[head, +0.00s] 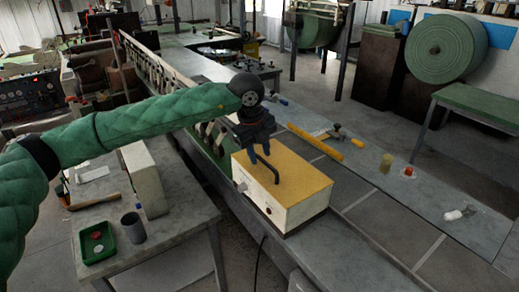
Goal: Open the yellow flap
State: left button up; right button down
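The yellow flap (305,178) is the flat top of a cream box (297,214) standing on the long grey bench. It lies level and looks closed. A dark bent bar (270,170), perhaps a handle, shows over the flap's left half. My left gripper (260,153) is above the flap's left back part, pointing down, close to this bar. Its dark fingers blend with the bar, so I cannot tell whether they touch it or are open or shut. My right gripper is out of view.
A side table at left holds a green tray (97,244), a grey cup (133,228) and a cream case (144,178). A yellow bar (317,142) lies on the bench behind the box.

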pick_arm(q)
jog(key=shift+f, duration=0.2)
jog(key=c, duration=0.7)
grip_shut()
jog(key=shift+w+r, duration=0.1)
jog(key=shift+w, duration=0.05)
